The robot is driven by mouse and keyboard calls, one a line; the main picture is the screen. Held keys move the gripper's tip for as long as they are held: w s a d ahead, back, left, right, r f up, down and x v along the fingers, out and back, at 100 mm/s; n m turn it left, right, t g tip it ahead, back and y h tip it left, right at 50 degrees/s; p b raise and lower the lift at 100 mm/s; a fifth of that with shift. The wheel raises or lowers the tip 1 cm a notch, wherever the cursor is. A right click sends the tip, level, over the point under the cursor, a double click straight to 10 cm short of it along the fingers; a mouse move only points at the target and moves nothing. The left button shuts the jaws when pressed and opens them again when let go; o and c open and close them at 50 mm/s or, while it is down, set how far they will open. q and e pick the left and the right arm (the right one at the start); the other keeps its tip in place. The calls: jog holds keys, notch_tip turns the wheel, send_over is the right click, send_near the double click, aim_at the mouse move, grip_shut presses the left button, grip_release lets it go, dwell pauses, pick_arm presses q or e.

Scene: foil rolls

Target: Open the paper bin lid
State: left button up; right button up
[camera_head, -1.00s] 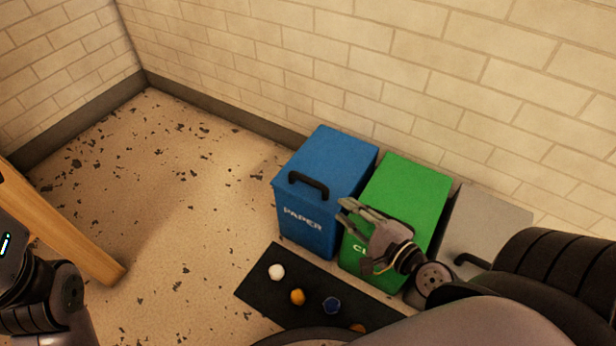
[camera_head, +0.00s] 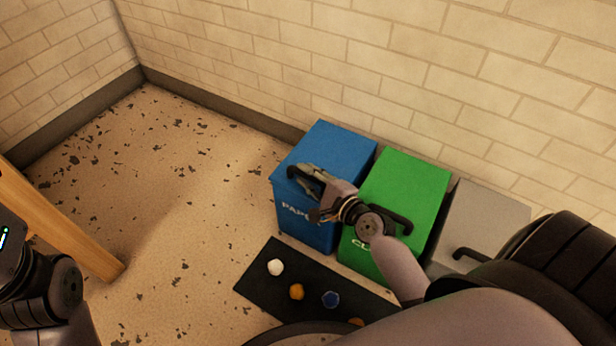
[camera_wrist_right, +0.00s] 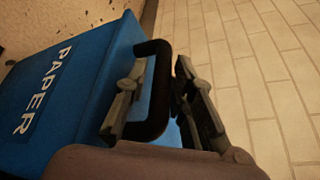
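The blue paper bin (camera_head: 342,151) stands against the wall with its lid down. Its black handle (camera_wrist_right: 158,92) shows in the right wrist view between the two fingers of my right gripper (camera_wrist_right: 158,90). The fingers are apart, one on each side of the handle bar, and I see a gap on at least one side. In the head view my right gripper (camera_head: 307,178) is at the handle on the lid's front edge and partly covers it and the PAPER label. My left arm shows at the lower left, but its gripper fingers are not visible.
A green bin (camera_head: 415,175) and a grey bin (camera_head: 490,215) stand in a row to the right. A black mat (camera_head: 262,291) with several small balls lies in front. A wooden beam (camera_head: 65,225) is at the left. Floor left of the bins is open.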

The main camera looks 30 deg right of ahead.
jog(key=shift+w, duration=0.1)
jog(key=shift+c, duration=0.6)
grip_shut()
jog(key=shift+a, duration=0.1)
